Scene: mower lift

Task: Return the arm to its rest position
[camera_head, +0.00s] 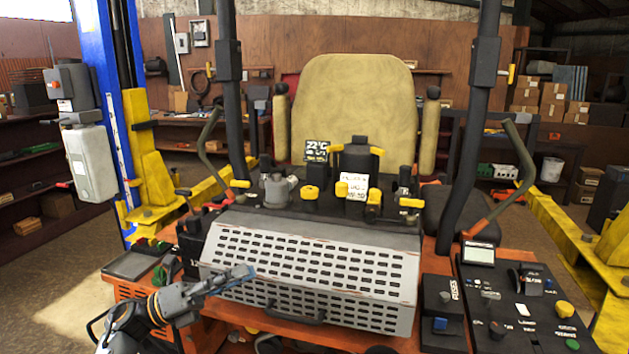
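My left arm comes in from the lower left, with orange rings at its wrist. My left gripper (243,275) is in front of the lower left part of the perforated grey metal box (330,262) of the mower. Its fingers point right and slightly up. I see nothing held between them, but the side-on angle does not show whether they are apart. I cannot tell whether they touch the box. My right gripper is not in view.
A black handle (294,316) is on the box's lower front. A control panel (515,305) stands at the right. The yellow seat (353,110) is behind the box. A blue lift post (103,110) stands at the left, and yellow lift arms (560,235) reach in on both sides.

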